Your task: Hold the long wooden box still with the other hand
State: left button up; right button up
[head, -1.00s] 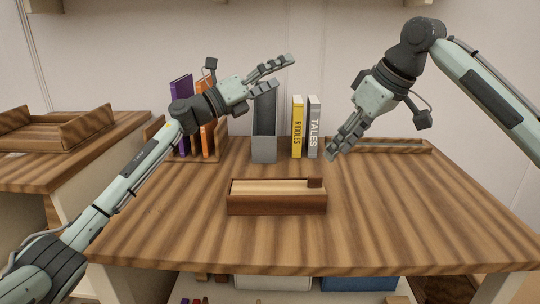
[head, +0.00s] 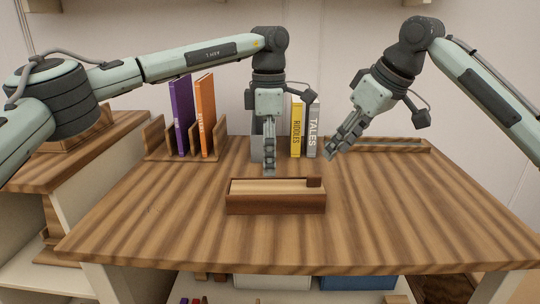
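The long wooden box (head: 275,204) lies across the middle of the table, with a dark rim, a lighter top and a small dark block at its right end. My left gripper (head: 269,170) points straight down just above and behind the box's back edge. Its fingers are seen edge-on, so I cannot tell how far apart they are, and I cannot tell whether they touch the box. My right gripper (head: 331,152) points down and to the left, behind and to the right of the box. It looks open and empty.
A wooden rack (head: 185,148) with a purple book (head: 181,116) and an orange book (head: 205,116) stands at the back left. A yellow book (head: 297,127) and a grey book (head: 313,130) stand behind. A low tray (head: 385,146) lies at the back right. The table's front (head: 180,235) is clear.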

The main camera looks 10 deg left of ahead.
aim_at(269, 187)
pick_arm(q)
notch_tip(269, 187, down, 8)
jog(key=shift+r, duration=0.2)
dwell(0.3)
jog(key=c, duration=1.4)
